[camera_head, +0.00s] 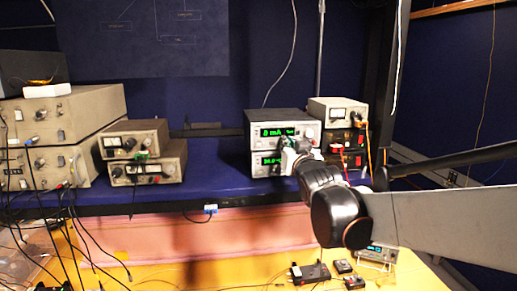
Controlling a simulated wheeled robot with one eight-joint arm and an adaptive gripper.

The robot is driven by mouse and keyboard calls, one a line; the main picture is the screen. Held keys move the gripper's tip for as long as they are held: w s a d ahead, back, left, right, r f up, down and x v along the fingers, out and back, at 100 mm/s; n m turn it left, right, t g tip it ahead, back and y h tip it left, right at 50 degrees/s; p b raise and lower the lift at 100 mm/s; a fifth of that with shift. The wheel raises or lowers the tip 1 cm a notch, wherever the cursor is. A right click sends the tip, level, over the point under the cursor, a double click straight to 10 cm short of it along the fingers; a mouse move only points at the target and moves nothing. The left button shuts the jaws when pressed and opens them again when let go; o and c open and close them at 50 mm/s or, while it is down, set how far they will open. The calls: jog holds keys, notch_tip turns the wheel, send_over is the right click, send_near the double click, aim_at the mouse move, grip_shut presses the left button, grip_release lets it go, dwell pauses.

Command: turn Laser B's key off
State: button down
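Two stacked boxes with green displays stand on the blue shelf. The upper box (278,130) reads about "0 mA", and the lower box (265,163) shows a number near 20. No label is readable, so I cannot tell which one is Laser B. No key can be made out. My gripper (285,152) is in front of the right part of these boxes, near the seam between them, and covers part of their panels. Whether it touches a panel or knob cannot be told. Its fingers are small and blend with the panels, so their opening is unclear.
Right of the boxes is another stack with a light box (337,111) on top and cables in front. Smaller instruments (146,158) and large beige units (62,118) stand left. Small devices (310,272) lie on the yellow table below. The shelf (215,180) between stacks is clear.

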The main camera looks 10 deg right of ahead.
jog(key=shift+n, duration=0.7)
jog(key=c, duration=1.8)
grip_release()
jog(key=s, duration=1.2)
